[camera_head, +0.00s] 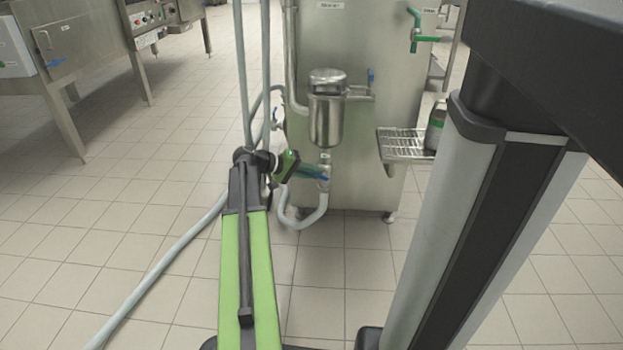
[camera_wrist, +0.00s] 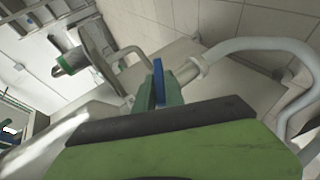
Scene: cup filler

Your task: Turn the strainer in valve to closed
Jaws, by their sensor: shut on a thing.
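The steel strainer (camera_head: 327,120) hangs upright on the front of the steel machine. Below it, a pipe fitting (camera_head: 324,160) carries a valve with a blue handle (camera_head: 324,178), and a grey hose loops down from there. My gripper (camera_head: 308,170) reaches this handle from the left, with its green body tilted. In the wrist view, the blue handle (camera_wrist: 158,78) stands between the two green fingers of my gripper (camera_wrist: 159,92), which are shut on it. The green body hides the lower part of that view. No marking of the valve's open or closed position is readable.
Another blue lever (camera_head: 371,76) is beside the strainer's top, and a small blue-handled valve (camera_head: 276,117) is at left. A wire shelf (camera_head: 400,144) juts out at right with a green-labelled container (camera_head: 436,126). A hose (camera_head: 160,270) crosses the tiled floor; open floor lies left.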

